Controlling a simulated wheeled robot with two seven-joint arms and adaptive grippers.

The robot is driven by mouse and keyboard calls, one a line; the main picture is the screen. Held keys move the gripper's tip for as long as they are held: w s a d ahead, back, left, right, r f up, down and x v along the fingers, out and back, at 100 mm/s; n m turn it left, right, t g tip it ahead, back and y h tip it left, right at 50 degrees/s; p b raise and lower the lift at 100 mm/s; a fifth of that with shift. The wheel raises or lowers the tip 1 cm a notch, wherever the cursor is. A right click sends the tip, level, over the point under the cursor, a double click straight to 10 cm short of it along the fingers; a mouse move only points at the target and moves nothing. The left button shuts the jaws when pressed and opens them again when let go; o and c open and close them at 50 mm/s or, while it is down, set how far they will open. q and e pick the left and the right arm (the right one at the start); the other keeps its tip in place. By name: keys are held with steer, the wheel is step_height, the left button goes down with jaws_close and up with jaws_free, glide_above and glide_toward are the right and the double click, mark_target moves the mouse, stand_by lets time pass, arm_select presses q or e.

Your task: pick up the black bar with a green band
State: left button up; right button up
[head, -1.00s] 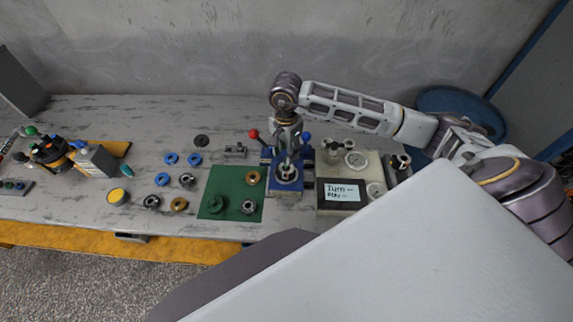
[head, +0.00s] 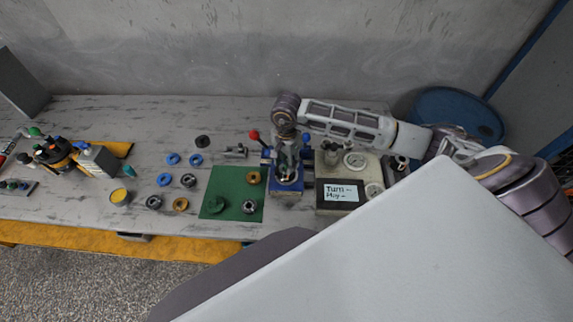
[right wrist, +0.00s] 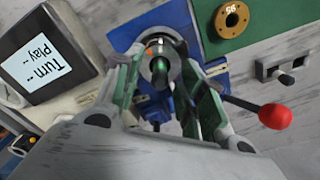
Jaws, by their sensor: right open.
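A dark upright bar with a green band (right wrist: 160,80) stands in the round metal opening of the blue fixture (right wrist: 208,70), seen from above in the right wrist view. In the head view the blue fixture (head: 287,189) is at the middle of the bench, and my gripper largely hides the bar. My right gripper (head: 286,163) points down over the fixture. In the right wrist view its two fingers (right wrist: 166,68) are open, one on each side of the bar. I cannot tell whether they touch it. My left gripper is out of view.
A red-knobbed lever (right wrist: 275,116) sticks out beside the right gripper. A display box (head: 340,205) reading "Turn – Play –" stands to the right. A green mat (head: 228,185) with rings lies to the left. Blue rings (head: 172,159) and a yellow-topped can (head: 119,197) are farther left.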

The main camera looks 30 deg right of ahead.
steer(key=shift+f, duration=0.25)
steer(key=shift+c, duration=0.5)
jaws_close()
